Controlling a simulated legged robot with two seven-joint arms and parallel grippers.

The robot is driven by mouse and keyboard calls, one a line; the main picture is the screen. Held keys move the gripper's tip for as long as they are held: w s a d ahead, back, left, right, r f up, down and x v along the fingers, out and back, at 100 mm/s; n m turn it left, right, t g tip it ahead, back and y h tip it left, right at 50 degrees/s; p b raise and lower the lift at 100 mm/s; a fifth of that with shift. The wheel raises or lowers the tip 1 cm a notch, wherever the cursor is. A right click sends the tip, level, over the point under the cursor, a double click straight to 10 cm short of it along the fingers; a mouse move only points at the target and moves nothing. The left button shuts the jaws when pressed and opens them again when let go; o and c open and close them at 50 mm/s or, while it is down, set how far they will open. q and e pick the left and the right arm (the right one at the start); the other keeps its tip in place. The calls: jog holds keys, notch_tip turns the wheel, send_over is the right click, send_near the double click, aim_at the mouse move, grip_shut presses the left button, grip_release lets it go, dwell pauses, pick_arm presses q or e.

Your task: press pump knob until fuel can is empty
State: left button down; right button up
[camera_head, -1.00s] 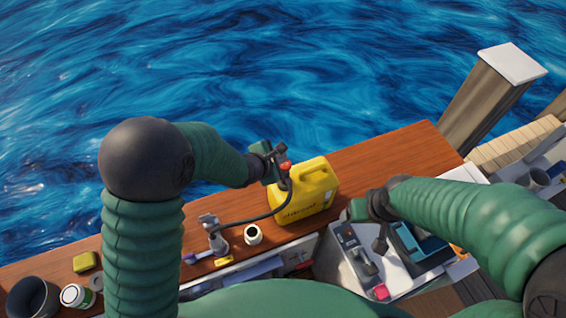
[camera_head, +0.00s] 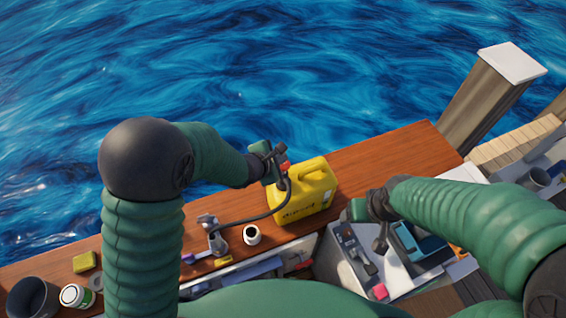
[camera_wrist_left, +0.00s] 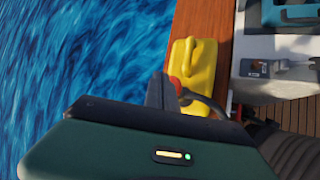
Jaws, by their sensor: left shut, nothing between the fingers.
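The yellow fuel can (camera_head: 309,193) stands on the wooden plank top; it also shows in the left wrist view (camera_wrist_left: 200,62). A red pump knob (camera_head: 284,167) is at the can's upper left, with a dark hose running from it to the left. In the left wrist view the red knob (camera_wrist_left: 176,83) is partly hidden by my gripper. My left gripper (camera_head: 274,160) is shut and empty, right beside the knob; I cannot tell whether they touch. My right gripper (camera_head: 362,209) is right of the can, above the open hatch area, and its fingers are not clear.
A white cup (camera_head: 252,235) and a grey metal fitting (camera_head: 215,240) are left of the can. A yellow sponge (camera_head: 84,262), a white-green tin (camera_head: 76,296) and a dark bucket (camera_head: 34,297) sit farther left. A teal box (camera_head: 418,242) lies right. Water lies beyond the plank.

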aim_at(283, 166)
pick_arm(q)
jog(key=shift+d+f, duration=0.35)
jog(key=shift+f, duration=0.05)
jog(key=shift+a+f, duration=0.1)
jog(key=shift+a, duration=0.1)
jog(key=shift+s+f+b, duration=0.1)
jog(key=shift+f+b, duration=1.1)
jog(key=shift+f, duration=0.35)
dwell(1.1)
dwell(0.3)
jog(key=shift+a+r+p, duration=0.1)
jog(key=shift+r+p, duration=2)
jog(key=shift+p, duration=0.1)
